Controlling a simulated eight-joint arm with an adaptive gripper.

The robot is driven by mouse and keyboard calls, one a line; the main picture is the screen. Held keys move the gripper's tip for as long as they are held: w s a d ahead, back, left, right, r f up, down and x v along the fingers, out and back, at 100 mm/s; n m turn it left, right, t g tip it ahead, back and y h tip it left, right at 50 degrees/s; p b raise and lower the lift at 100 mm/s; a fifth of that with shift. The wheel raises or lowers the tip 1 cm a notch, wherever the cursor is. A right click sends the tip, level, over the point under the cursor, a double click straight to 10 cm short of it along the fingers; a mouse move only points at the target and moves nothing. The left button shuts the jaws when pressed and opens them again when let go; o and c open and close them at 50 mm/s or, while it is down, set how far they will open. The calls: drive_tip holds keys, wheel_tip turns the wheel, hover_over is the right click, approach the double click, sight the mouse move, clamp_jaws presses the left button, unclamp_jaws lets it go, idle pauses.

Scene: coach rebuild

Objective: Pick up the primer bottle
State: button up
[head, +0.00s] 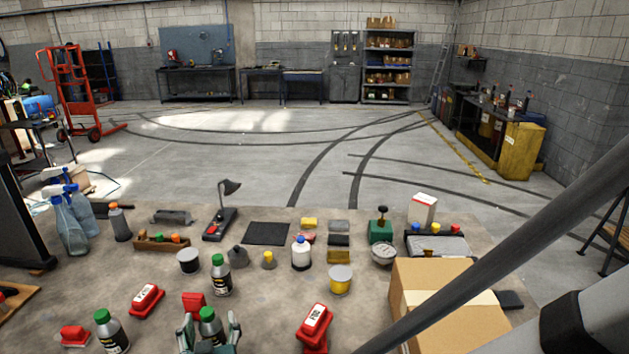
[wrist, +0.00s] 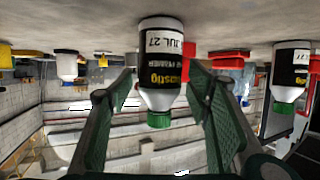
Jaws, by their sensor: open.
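The primer bottle (wrist: 162,50) is white with a black and white label, yellow lettering, a "JUL 27" mark and a green cap. The wrist view shows it upside down, between the two green fingers of my gripper (wrist: 160,88). In the head view my gripper (head: 210,332) is at the front edge of the picture around a green-capped bottle (head: 209,321), whose lower part is hidden.
Similar green-capped bottles stand at the front left (head: 110,332) and behind (head: 221,276). A red box (head: 194,303) is close behind my gripper. Red-cased items (head: 146,299) (head: 314,322) lie on both sides. A cardboard box (head: 440,285) is at right.

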sight(206, 311)
drive_tip(key=c, duration=1.1)
drive_tip(key=shift+c, duration=0.2)
drive_tip(key=shift+r, duration=0.15)
drive_tip(key=shift+r+p, duration=1.75)
drive_tip(key=shift+r, duration=3.1)
